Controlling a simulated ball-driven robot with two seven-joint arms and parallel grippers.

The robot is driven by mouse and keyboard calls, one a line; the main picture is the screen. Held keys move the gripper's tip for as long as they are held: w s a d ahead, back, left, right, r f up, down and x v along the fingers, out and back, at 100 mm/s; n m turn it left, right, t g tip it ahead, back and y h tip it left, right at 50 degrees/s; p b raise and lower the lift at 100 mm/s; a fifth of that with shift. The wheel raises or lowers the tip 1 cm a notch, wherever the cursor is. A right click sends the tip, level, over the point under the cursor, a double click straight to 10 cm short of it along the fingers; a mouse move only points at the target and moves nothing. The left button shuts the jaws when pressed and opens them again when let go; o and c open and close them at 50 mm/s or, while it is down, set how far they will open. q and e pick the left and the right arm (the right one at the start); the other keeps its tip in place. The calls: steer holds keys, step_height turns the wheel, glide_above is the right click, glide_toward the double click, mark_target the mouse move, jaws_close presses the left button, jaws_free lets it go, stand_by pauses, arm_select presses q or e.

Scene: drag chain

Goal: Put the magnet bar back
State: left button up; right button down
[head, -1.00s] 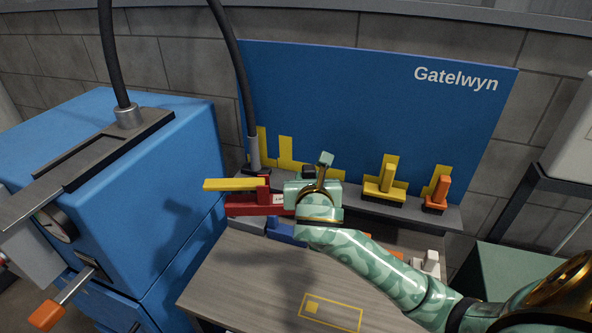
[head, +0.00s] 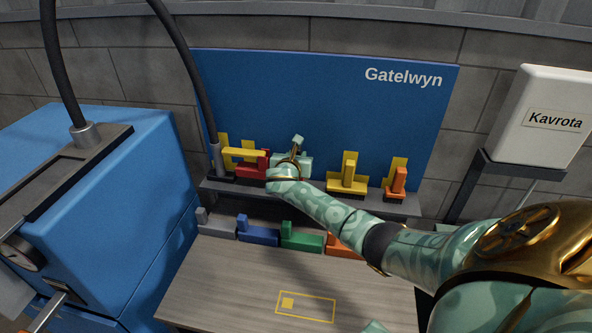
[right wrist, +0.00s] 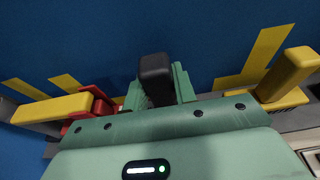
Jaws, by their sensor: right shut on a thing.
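The magnet bar appears to be the red and yellow piece (head: 252,168), with a yellow arm pointing left above a red body. It is just above or on the shelf (head: 372,207), in front of a yellow silhouette on the blue board; I cannot tell if it touches. My right gripper (head: 292,160) is at its right end. In the right wrist view, the gripper (right wrist: 155,88) is shut around a dark upright grip (right wrist: 154,73), with the red and yellow part (right wrist: 85,104) to the left. The join is hidden by the gripper.
A yellow piece (head: 347,180) and an orange piece (head: 397,183) stand on the shelf to the right. Grey, blue (head: 257,234), green (head: 301,240) and orange blocks line the back of the bench. A dark hose stands at the left shelf end. The bench front is clear.

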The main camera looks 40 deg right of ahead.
steer(key=shift+w+d+f, duration=0.3)
steer(key=shift+d+f, duration=0.05)
steer(key=shift+f, duration=0.2)
steer(key=shift+f+b, duration=0.55)
steer(key=shift+f, duration=0.9)
steer(key=shift+f, duration=0.2)
steer(key=c, duration=1.1)
jaws_free()
steer(key=shift+r, duration=0.1)
